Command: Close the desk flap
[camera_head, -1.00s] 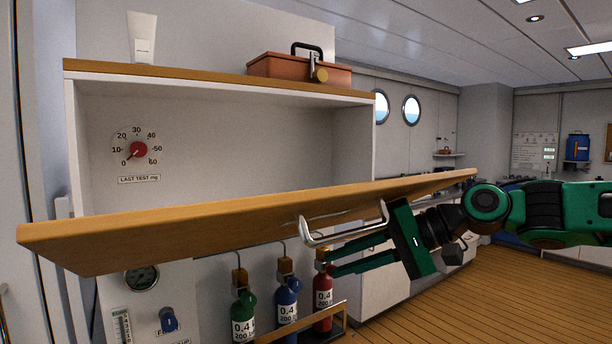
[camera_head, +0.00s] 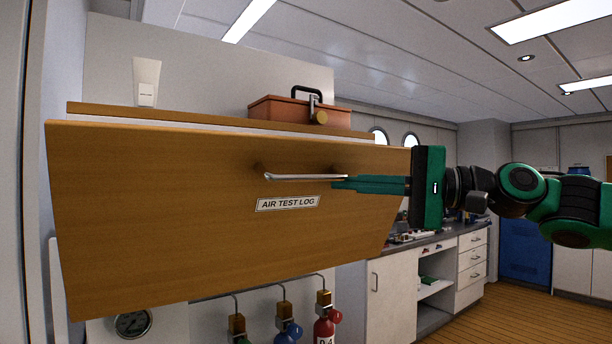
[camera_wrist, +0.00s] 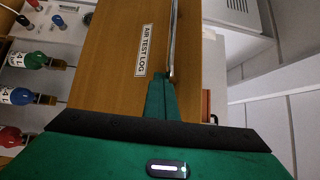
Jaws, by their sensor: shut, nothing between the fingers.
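The wooden desk flap (camera_head: 180,215) is swung up steeply, its outer face with the "AIR TEST LOG" label (camera_head: 287,204) turned toward me. Its top edge still stands out in front of the cabinet. A metal bar handle (camera_head: 306,177) runs across its upper part. My gripper (camera_head: 338,183) is shut, with its green fingers at the right end of the handle; I cannot tell whether they touch it. The wrist view shows the fingers (camera_wrist: 161,82) beside the handle (camera_wrist: 174,40) and over the flap (camera_wrist: 108,70). The flap hides the cabinet's inside.
A red toolbox (camera_head: 300,112) and a white tube (camera_head: 146,82) stand on the cabinet top (camera_head: 215,116). Several small gas cylinders (camera_head: 325,328) hang below the flap, with a gauge (camera_head: 132,323) to their left. A counter (camera_head: 425,243) stands behind to the right.

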